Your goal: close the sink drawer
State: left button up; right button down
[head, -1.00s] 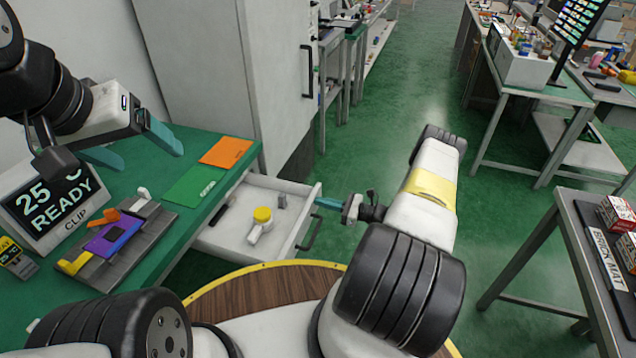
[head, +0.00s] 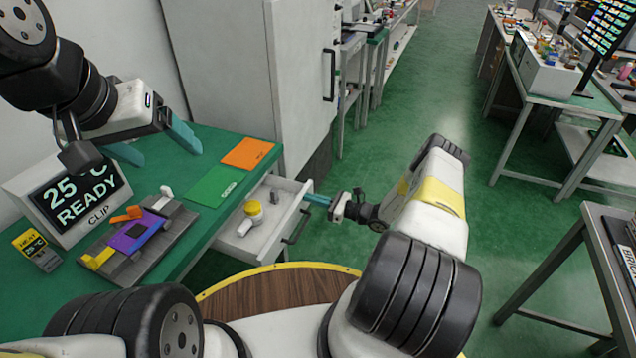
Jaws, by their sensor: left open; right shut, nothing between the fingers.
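The white drawer (head: 268,240) under the green worktop is partly open. Its front panel faces right and carries a dark bar handle (head: 296,228). Inside lie a yellow-and-white item (head: 252,213) and a small grey block (head: 274,197). My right gripper (head: 312,199) is shut and empty. Its teal fingertips are at the outer face of the drawer front near the far top corner, apparently touching it. My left gripper (head: 161,151) is open and empty above the worktop, far from the drawer.
The worktop (head: 213,147) holds a green mat (head: 213,187), an orange mat (head: 247,152), a READY display (head: 68,198) and a grey fixture (head: 130,240) with coloured parts. A tall white cabinet (head: 245,75) stands behind the drawer. Green floor (head: 400,120) is open to the right.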

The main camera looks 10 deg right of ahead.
aim_at(273, 189)
jog(key=x, duration=1.5)
jog(key=shift+w+a, duration=0.15)
jog(key=shift+w, duration=0.05)
jog(key=shift+w+a+r, duration=0.1)
jog(key=shift+w+a, duration=0.1)
jog(key=shift+a, duration=0.05)
